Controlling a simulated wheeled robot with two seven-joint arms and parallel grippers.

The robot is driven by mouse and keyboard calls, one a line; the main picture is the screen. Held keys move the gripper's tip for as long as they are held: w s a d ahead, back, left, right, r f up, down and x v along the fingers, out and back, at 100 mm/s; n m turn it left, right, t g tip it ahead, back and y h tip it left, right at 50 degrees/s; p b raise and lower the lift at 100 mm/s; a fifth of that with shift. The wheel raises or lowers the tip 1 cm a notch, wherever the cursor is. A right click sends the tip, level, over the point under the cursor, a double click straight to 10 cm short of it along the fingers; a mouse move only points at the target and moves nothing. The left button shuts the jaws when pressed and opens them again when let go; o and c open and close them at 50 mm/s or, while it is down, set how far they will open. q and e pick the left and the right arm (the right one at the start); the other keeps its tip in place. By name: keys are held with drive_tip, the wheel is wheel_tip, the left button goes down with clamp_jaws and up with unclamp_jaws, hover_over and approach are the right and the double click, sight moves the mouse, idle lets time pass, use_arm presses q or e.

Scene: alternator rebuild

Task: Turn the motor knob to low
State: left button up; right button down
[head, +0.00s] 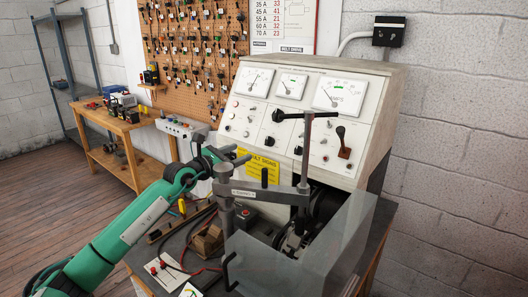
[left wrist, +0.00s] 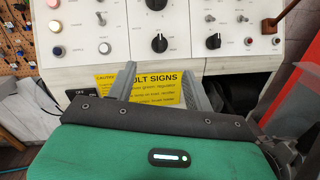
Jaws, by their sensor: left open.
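The control panel (head: 262,112) of the test bench carries several black round knobs; their labels are too small to read, so I cannot tell which is the motor knob. In the left wrist view a lower centre knob (left wrist: 159,43) has a pale pointer mark, with another knob (left wrist: 212,41) to its right and one above (left wrist: 156,5). The lower knobs also show in the head view (head: 269,141) and (head: 298,150). My left gripper (head: 238,154) is open and empty, apart from the panel, its fingers (left wrist: 160,68) pointing at it below the knobs. My right gripper is not in view.
A yellow sign (head: 262,168) sits on the panel's lower front, partly behind my fingers. A grey clamp frame with a T-handle (head: 290,116) rises before the panel's right side, over a clear guard box (head: 305,252).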

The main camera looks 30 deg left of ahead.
sight(266, 142)
use_arm(q)
drive_tip(key=w+p, duration=0.1)
drive_tip(key=w, duration=0.3)
drive_tip(key=w+d+p, duration=0.1)
drive_tip(key=w, duration=0.3)
drive_tip(key=w+d+p, duration=0.1)
drive_tip(key=w, duration=0.2)
drive_tip(key=shift+w+d, duration=0.2)
drive_tip(key=shift+w, duration=0.2)
drive_tip(key=c, duration=1)
drive_tip(key=shift+f, duration=0.1)
